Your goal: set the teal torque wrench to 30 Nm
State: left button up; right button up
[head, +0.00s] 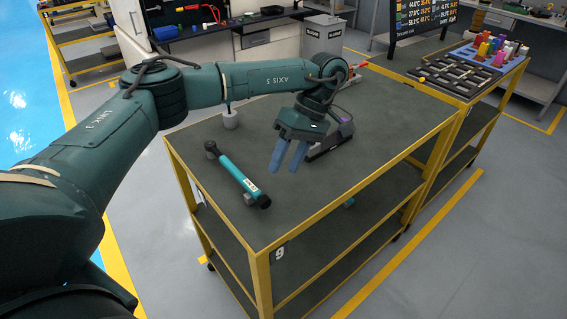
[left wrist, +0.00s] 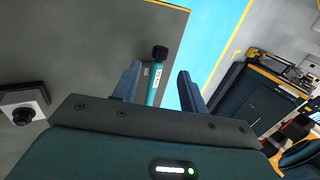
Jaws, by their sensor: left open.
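The teal torque wrench (head: 237,174) lies on the dark top of the yellow-framed cart, slanting from a black end at the upper left to a black end with a white label at the lower right. My left gripper (head: 284,171) is open and empty above the cart top, to the right of the wrench and apart from it. In the left wrist view, the wrench (left wrist: 154,83) shows between the two blue fingers of the left gripper (left wrist: 156,82), beyond them, its lower part hidden by the gripper body. No scale reading is legible. My right gripper is not in view.
A dark device (head: 330,138) stands on the cart top behind my left gripper. A small grey cylinder with a thin post (head: 230,119) stands near the far left edge. A second cart (head: 468,72) with a black rack and coloured pieces adjoins at the right. The front of the cart top is clear.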

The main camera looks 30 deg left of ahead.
aim_at(267, 197)
pick_arm(q)
jog(key=b+x, duration=0.2)
jog(key=x, duration=0.1)
jog(key=b+x, duration=0.3)
jog(key=x, duration=0.1)
jog(key=shift+s+a+f, duration=0.15)
jog(key=shift+a+f, duration=0.05)
jog(key=shift+a, duration=0.1)
jog(key=shift+s+f, duration=0.1)
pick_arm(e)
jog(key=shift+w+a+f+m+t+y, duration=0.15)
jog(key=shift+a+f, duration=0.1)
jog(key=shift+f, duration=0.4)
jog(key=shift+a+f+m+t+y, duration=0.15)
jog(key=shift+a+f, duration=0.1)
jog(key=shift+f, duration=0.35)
pick_arm(q)
jog(key=shift+s+a+f+b, duration=0.1)
jog(key=shift+f+b, duration=0.15)
jog(key=shift+b, duration=0.05)
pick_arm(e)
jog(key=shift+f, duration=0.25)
pick_arm(q)
jog(key=shift+c, duration=0.3)
jog(key=c, duration=0.7)
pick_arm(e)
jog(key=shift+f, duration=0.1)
